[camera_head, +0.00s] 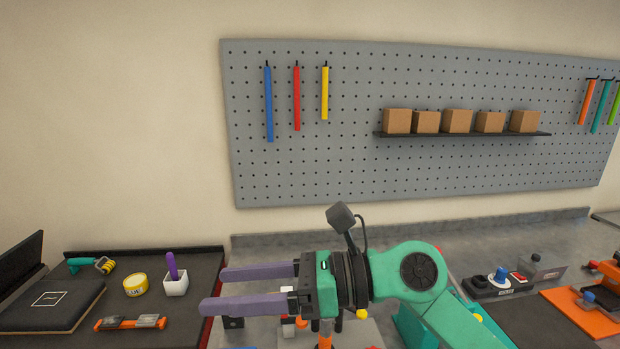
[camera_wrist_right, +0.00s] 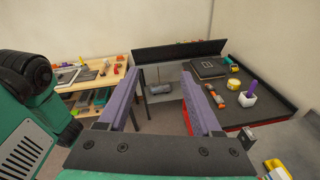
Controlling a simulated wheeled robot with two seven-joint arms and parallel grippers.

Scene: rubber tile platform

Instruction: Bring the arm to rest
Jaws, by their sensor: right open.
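My right gripper (camera_head: 212,290) is in the lower middle of the head view, its arm coming in from the lower right. Its two purple fingers point left and stand apart with nothing between them. In the right wrist view the same open fingers (camera_wrist_right: 166,92) frame a gap, with a table edge and floor beyond. The green arm (camera_head: 450,320) is bent at a round joint. My left gripper does not show in either view.
A dark mat (camera_head: 205,262) at the left holds a black case (camera_head: 50,300), a yellow tape roll (camera_head: 136,285), a white cup (camera_head: 176,284) and an orange tool (camera_head: 130,323). A pegboard (camera_head: 300,180) hangs behind. An orange tray (camera_head: 575,312) lies right.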

